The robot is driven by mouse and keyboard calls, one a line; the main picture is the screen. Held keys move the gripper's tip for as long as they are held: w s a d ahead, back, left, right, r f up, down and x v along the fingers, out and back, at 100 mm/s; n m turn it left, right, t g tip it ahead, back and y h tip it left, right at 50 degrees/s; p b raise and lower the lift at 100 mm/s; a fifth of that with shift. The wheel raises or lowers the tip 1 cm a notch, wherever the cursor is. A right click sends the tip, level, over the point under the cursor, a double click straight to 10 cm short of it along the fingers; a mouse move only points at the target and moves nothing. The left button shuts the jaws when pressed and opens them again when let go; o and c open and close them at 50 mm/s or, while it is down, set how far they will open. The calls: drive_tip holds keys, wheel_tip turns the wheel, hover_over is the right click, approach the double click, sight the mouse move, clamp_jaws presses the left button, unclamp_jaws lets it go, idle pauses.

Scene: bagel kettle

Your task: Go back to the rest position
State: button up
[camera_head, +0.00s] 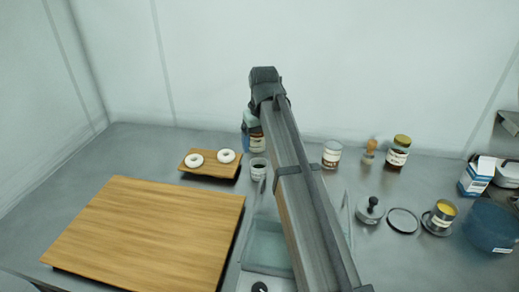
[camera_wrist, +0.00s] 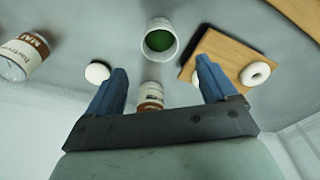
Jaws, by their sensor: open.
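My arm crosses the middle of the head view, from the bottom edge up to the wrist. My gripper (camera_head: 245,140) hangs from it near the back wall, seen only in part. In the wrist view my gripper (camera_wrist: 162,68) has its two blue fingers wide apart with nothing held. A labelled jar (camera_wrist: 150,96) shows beyond the gap between the fingers, apart from them as far as I can tell. A white cup with green contents (camera_wrist: 160,38) is just past the fingertips; in the head view the cup (camera_head: 258,169) stands below the gripper.
Two white bagels (camera_head: 227,156) lie on a small board (camera_head: 208,170). A large board (camera_head: 150,235) fills the left counter. Jars (camera_head: 397,153), a knobbed lid (camera_head: 370,209), a ring (camera_head: 403,221) and a blue container (camera_head: 490,225) are at right. A clear container (camera_head: 265,248) is partly hidden behind my arm.

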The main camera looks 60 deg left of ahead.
drive_tip(key=shift+r, duration=0.25)
idle(0.4)
